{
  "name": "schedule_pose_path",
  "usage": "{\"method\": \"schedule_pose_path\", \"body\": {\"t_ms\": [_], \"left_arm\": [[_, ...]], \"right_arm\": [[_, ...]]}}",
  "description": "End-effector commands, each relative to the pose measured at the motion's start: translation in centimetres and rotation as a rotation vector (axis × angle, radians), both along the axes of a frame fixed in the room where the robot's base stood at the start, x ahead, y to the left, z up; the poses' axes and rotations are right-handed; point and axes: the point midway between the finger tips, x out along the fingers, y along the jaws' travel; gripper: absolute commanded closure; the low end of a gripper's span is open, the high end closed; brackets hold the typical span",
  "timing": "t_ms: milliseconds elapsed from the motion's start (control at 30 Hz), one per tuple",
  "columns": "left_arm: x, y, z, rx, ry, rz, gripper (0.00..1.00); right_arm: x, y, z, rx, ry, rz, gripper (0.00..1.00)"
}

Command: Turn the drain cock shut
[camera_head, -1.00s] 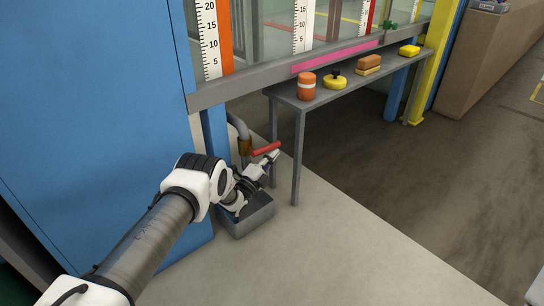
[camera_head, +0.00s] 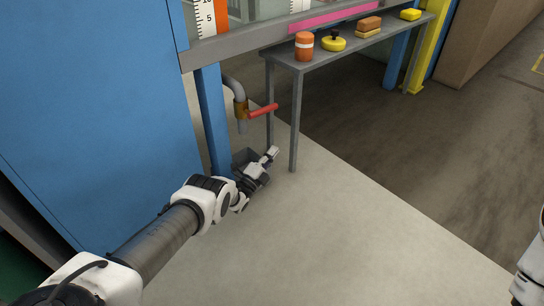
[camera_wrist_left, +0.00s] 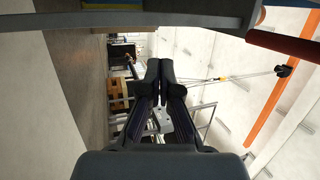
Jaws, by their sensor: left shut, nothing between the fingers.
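The drain cock (camera_head: 240,108) has a brass-coloured body on a grey bent pipe beside the blue post. Its red lever handle (camera_head: 263,111) sticks out to the right, roughly level, across the pipe line. My left gripper (camera_head: 272,153) is below the handle, apart from it, over a grey box. Its two dark fingers are together and empty in the left wrist view (camera_wrist_left: 160,72). A dark red bar at the upper right of that view looks like the handle (camera_wrist_left: 283,42). My right gripper is out of the picture; only part of my right arm shows.
The grey box (camera_head: 241,155) stands on the floor under the cock, partly hidden by my gripper. A grey table (camera_head: 330,55) with an orange jar (camera_head: 304,46) and yellow items stands right of the handle, one leg close by. Floor in front is clear.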

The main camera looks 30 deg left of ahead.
Motion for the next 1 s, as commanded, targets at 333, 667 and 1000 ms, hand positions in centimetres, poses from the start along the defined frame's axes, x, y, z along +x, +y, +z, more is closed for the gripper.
{"method": "schedule_pose_path", "body": {"t_ms": [333,667,1000], "left_arm": [[-2.8,-1.6,-2.8,0.626,-0.111,0.101,1.00],[-11.1,4.2,5.5,1.382,-0.234,0.153,1.00],[-8.5,5.3,7.9,1.385,-0.239,0.195,1.00]], "right_arm": [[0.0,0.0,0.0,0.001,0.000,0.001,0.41],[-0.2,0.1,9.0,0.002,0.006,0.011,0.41],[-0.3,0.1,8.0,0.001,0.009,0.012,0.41]]}}
